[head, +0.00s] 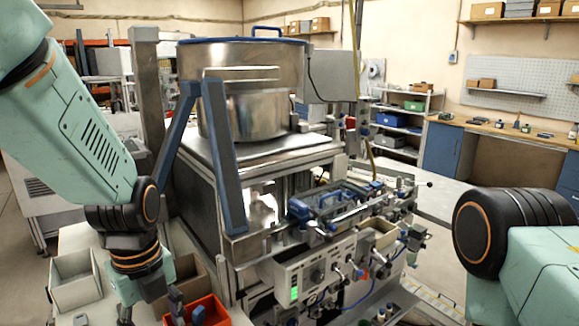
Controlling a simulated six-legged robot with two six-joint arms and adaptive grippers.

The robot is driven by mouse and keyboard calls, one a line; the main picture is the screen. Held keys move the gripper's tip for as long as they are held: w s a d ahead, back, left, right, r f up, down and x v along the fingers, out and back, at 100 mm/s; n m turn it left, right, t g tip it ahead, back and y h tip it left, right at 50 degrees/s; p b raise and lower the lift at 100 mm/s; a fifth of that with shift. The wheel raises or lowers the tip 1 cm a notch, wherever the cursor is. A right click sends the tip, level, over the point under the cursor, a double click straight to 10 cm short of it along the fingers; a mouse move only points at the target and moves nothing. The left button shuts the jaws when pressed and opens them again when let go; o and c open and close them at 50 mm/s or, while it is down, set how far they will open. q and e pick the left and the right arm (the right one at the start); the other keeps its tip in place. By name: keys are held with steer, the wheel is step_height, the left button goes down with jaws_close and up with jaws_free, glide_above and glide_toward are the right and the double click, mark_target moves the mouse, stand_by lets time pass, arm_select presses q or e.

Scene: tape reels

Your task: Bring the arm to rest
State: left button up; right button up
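My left arm comes in from the left and points down over a bench at the lower left. Its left gripper (148,308) is at the bottom edge, partly cut off, beside a red bin (222,318). Dark finger-like parts show below the wrist, but how far apart they are is unclear, and I see nothing clearly held. My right arm shows at the lower right as a black and orange joint and a pale green link. The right gripper is out of view. No tape reel can be made out.
A machine with a steel bowl (243,110) and a control panel (312,275) fills the middle. A white bin (72,283) stands on the bench left of my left wrist. A wooden-topped workbench (500,135) and a shelf rack (402,120) stand behind. Open floor lies at right.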

arm_select(q)
steer(key=s+f+n+b, duration=0.3)
steer(key=f+n, duration=0.1)
steer(key=f, duration=0.5)
steer(key=s+a+f+n+b, duration=0.1)
steer(key=s+f+n+b, duration=0.3)
steer(key=f, duration=0.5)
steer(key=s+f+n+b, duration=0.2)
steer(key=f+n, duration=0.3)
steer(key=f, duration=0.5)
steer(key=s+f+n+b, duration=0.8)
steer(key=s+f+n, duration=0.5)
steer(key=s+f, duration=0.2)
steer(key=shift+a+f+n, duration=0.25)
steer(key=shift+f+n, duration=0.15)
steer(key=shift+f, duration=0.05)
